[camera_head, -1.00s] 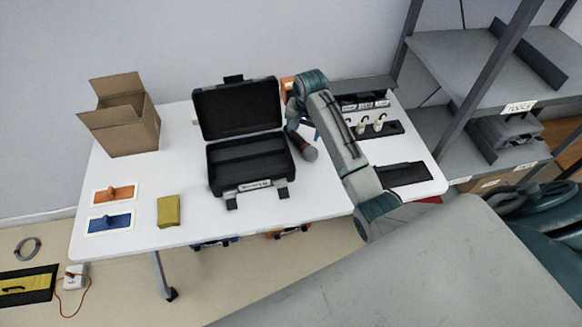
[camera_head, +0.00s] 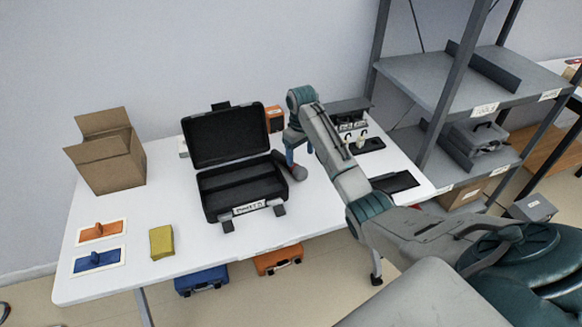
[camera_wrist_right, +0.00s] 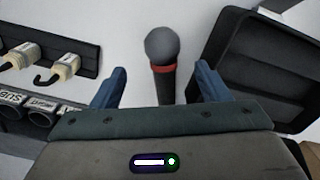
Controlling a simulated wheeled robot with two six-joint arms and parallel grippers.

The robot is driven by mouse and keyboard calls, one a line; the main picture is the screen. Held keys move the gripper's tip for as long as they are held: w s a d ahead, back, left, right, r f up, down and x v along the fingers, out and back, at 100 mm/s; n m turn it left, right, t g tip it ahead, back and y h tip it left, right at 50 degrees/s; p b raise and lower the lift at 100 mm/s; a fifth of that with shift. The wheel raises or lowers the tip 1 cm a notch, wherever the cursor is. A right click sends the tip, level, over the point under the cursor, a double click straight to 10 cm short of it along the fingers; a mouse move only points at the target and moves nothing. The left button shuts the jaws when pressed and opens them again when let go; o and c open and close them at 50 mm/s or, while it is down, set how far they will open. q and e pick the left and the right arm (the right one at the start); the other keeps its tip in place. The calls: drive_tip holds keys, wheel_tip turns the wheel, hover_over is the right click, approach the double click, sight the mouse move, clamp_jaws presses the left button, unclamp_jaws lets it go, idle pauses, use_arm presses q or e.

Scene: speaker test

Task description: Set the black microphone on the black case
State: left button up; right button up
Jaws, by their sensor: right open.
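The black microphone (camera_head: 291,168) lies on the white table just right of the open black case (camera_head: 241,190). It has a grey ball head and a red ring. In the right wrist view the microphone (camera_wrist_right: 163,62) lies between my open fingers, its head pointing away and its lower handle hidden by the gripper body. My right gripper (camera_head: 302,152) is over the microphone, fingers pointing down, open and empty. The right wrist view shows both blue fingertips (camera_wrist_right: 155,80) apart from the microphone. The case also shows there (camera_wrist_right: 250,70) at the right. My left gripper is not in view.
A cardboard box (camera_head: 105,160), orange and blue trowel-like tools (camera_head: 100,231) and a yellow block (camera_head: 161,242) are on the table's left. Black holders (camera_head: 368,145) stand behind my right arm. A grey shelf (camera_head: 440,85) rises at the right. The table's front middle is clear.

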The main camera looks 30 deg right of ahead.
sight(300, 168)
drive_tip(key=shift+s+a+f+p, duration=0.15)
drive_tip(key=shift+f+p, duration=0.25)
drive_tip(key=shift+f, duration=1)
drive_tip(key=shift+s+f+p, duration=0.15)
drive_tip(key=shift+f+p, duration=0.2)
drive_tip(key=shift+f, duration=1)
drive_tip(key=c, duration=1.3)
drive_tip(key=shift+r, duration=0.15)
